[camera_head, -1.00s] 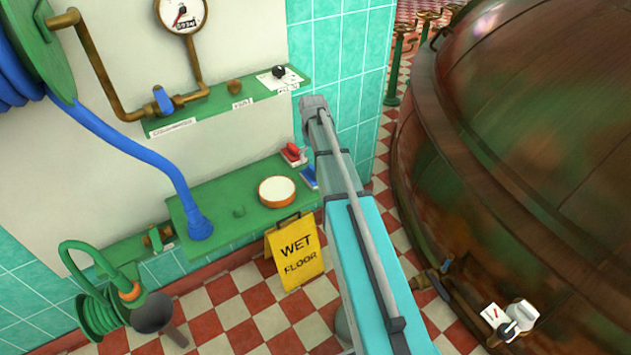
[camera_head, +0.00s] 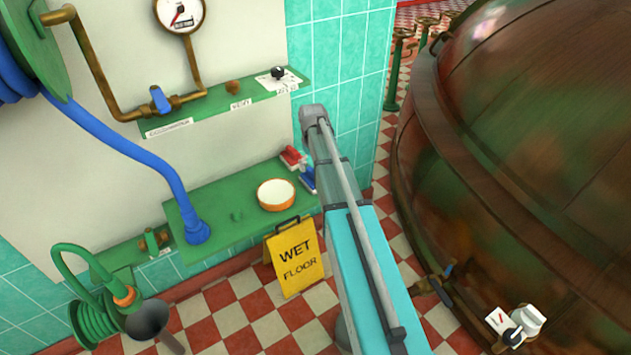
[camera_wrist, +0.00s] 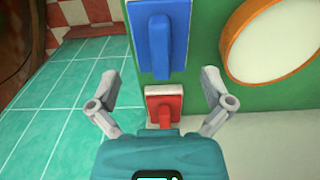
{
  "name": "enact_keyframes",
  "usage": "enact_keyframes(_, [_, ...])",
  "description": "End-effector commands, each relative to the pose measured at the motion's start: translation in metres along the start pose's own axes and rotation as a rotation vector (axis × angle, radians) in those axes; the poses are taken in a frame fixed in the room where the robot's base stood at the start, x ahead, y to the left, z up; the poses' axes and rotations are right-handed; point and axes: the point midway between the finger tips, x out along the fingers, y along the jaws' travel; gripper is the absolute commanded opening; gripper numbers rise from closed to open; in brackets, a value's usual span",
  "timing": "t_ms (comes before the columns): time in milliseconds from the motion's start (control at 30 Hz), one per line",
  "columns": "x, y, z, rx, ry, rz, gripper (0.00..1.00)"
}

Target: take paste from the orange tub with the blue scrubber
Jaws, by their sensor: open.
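The blue scrubber (camera_head: 307,179) lies on the lower green shelf (camera_head: 240,236), partly hidden behind my arm in the head view. In the wrist view the blue scrubber (camera_wrist: 161,38) is ahead of my gripper (camera_wrist: 160,92), beyond its fingertips. A red scrubber (camera_wrist: 165,105) shows between my open fingers, and it also shows in the head view (camera_head: 292,157). My gripper holds nothing. The orange tub (camera_head: 277,195) stands on the shelf to the left of the scrubbers, with pale paste inside. In the wrist view the tub (camera_wrist: 225,42) is at the upper right.
An upper green shelf (camera_head: 215,106) with labels and a black knob (camera_head: 278,72) hangs above. A yellow wet floor sign (camera_head: 294,258) stands below the lower shelf. A blue hose (camera_head: 130,143) comes down at the left. A large copper kettle (camera_head: 530,150) fills the right.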

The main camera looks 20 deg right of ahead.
Motion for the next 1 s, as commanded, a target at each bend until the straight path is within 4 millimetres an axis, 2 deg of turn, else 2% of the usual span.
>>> enact_keyframes(500, [0.041,-0.001,0.001,-0.001,0.0,0.0,1.0])
enact_keyframes(1000, [0.045,-0.001,0.001,-0.002,0.0,0.0,1.0])
